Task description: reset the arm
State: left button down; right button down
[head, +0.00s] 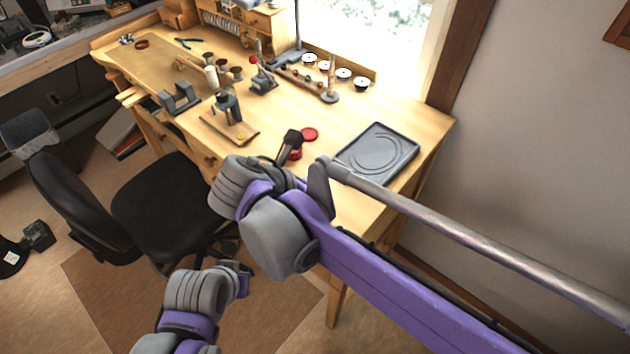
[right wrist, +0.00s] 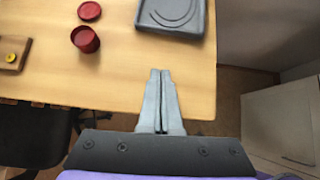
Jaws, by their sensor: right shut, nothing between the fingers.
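My right gripper (right wrist: 160,73) is shut and empty. Its two pale fingers lie side by side in the right wrist view, against the front of the wooden table (right wrist: 122,80), between a red cup and a grey tray. In the head view my purple and grey right arm comes in from the right and folds in front of the table; a dark end part shows close to the red cup. My left arm shows only as grey and purple links at the lower left, and its gripper is not seen.
The red cup (right wrist: 86,40), a red lid (right wrist: 89,11) and the grey tray (head: 378,152) stand near the table's right end. A wooden board (head: 229,130) and small tools stand farther left. A black chair (head: 160,200) is at the table's front. A wall bounds the right.

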jog(key=shift+s, duration=0.1)
jog(key=d+f+m, duration=0.1)
jog(key=d+m, duration=0.1)
jog(key=s+d+f+m+g, duration=0.1)
jog(key=d+m, duration=0.1)
jog(key=d, duration=0.1)
jog(key=s+d+f+m, duration=0.1)
jog(key=d, duration=0.1)
jog(key=shift+d+m+g+y, duration=0.3)
jog(key=shift+d+m, duration=0.05)
jog(key=shift+m, duration=0.05)
jog(key=s+d+f+m+y, duration=0.2)
jog(key=s+d+f+m, duration=0.2)
jog(key=m, duration=0.7)
jog(key=s+d+f+m+y+p, duration=0.1)
jog(key=s+d+f+m+y, duration=0.1)
jog(key=s+d+f+m, duration=0.3)
jog(key=s+d+m, duration=0.3)
jog(key=d+m, duration=0.1)
jog(key=m, duration=0.2)
jog(key=shift+g, duration=0.3)
jog(key=shift+s, duration=0.1)
